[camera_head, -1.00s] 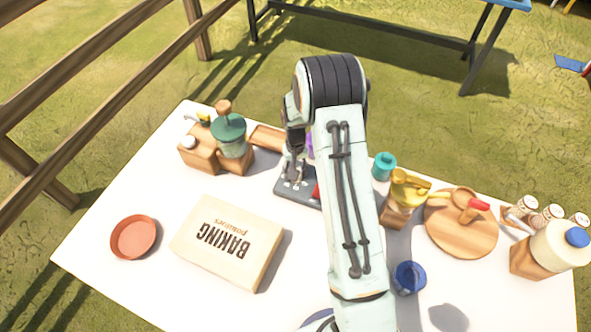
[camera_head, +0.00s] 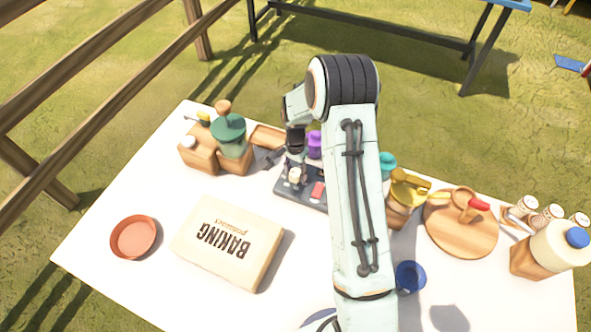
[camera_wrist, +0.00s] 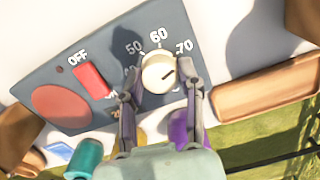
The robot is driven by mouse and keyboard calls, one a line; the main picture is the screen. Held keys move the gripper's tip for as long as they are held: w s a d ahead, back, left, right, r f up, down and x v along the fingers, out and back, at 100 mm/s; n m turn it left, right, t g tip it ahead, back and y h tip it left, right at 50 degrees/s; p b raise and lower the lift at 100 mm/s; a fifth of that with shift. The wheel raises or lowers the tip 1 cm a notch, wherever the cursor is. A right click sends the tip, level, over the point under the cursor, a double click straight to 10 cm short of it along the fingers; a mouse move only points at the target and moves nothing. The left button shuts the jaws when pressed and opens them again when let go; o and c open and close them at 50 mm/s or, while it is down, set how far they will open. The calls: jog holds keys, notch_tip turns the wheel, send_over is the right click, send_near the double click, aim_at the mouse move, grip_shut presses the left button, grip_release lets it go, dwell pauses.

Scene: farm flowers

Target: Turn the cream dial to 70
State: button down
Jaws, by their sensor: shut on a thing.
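The cream dial (camera_wrist: 155,75) sits on a dark grey panel (camera_wrist: 85,45) with printed numbers 50, 60 and 70. Its dark pointer line points right and slightly up, a little below the 70 label in the wrist view. My gripper (camera_wrist: 160,88) has one finger on each side of the dial and is shut on it. In the head view the dial (camera_head: 295,175) shows just below my gripper (camera_head: 293,158), on the grey panel (camera_head: 288,192). Part of the panel's number scale is hidden by my fingers.
A red switch (camera_wrist: 92,80) marked OFF and a round red spot (camera_wrist: 60,106) are on the same panel. A purple jar (camera_head: 314,143), teal cup (camera_head: 387,162) and green-lidded grinder (camera_head: 230,140) stand close by.

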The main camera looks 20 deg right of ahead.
aim_at(295, 172)
jog(key=shift+f+m, duration=0.1)
jog(key=shift+m, duration=0.2)
dwell(0.4)
jog(key=c, duration=0.7)
grip_release()
notch_tip(295, 172, up, 12)
jog(key=shift+r, duration=0.1)
